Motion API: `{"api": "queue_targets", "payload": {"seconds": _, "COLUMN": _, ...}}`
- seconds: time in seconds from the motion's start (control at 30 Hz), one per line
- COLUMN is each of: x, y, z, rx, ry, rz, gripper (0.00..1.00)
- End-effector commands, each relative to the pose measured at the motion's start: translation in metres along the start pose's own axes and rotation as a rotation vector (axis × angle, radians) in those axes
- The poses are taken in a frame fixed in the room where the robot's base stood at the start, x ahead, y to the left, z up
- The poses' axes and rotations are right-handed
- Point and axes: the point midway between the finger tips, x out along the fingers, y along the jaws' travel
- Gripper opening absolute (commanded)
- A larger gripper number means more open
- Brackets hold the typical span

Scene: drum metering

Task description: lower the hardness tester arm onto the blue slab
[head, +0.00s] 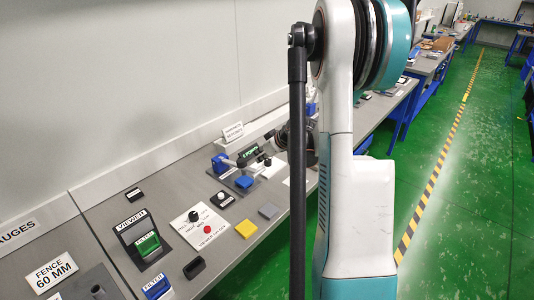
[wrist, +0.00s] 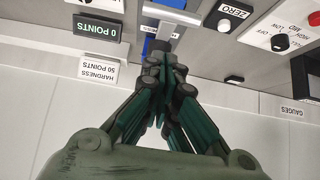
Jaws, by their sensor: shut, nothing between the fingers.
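The hardness tester has a blue block (head: 221,163) on the bench and a pale grey arm (wrist: 187,16), seen at the top of the wrist view. In the head view the blue slab (head: 244,182) lies on the tester's dark base. My gripper (wrist: 158,54) is shut and empty, its fingers together just below the arm and a blue part (wrist: 165,31) in the wrist view. I cannot tell whether the fingertips touch the arm. The display (wrist: 100,27) reads 0 points. My own arm hides part of the bench in the head view.
A label (wrist: 98,71) reads hardness 50 points. The zero button (wrist: 224,23) is beside the tester. Yellow (head: 246,229), grey (head: 268,211) and white (head: 271,168) slabs lie nearby. A switch panel (head: 199,227) stands in front. The wall (head: 150,80) closes the back.

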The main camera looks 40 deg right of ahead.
Motion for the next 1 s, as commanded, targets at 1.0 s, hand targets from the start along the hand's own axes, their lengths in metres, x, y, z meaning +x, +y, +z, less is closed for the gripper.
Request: {"api": "queue_targets", "payload": {"seconds": 1.0, "x": 0.039, "y": 0.0, "z": 0.046, "rx": 0.001, "ry": 0.0, "rz": 0.0, "gripper": 0.0}}
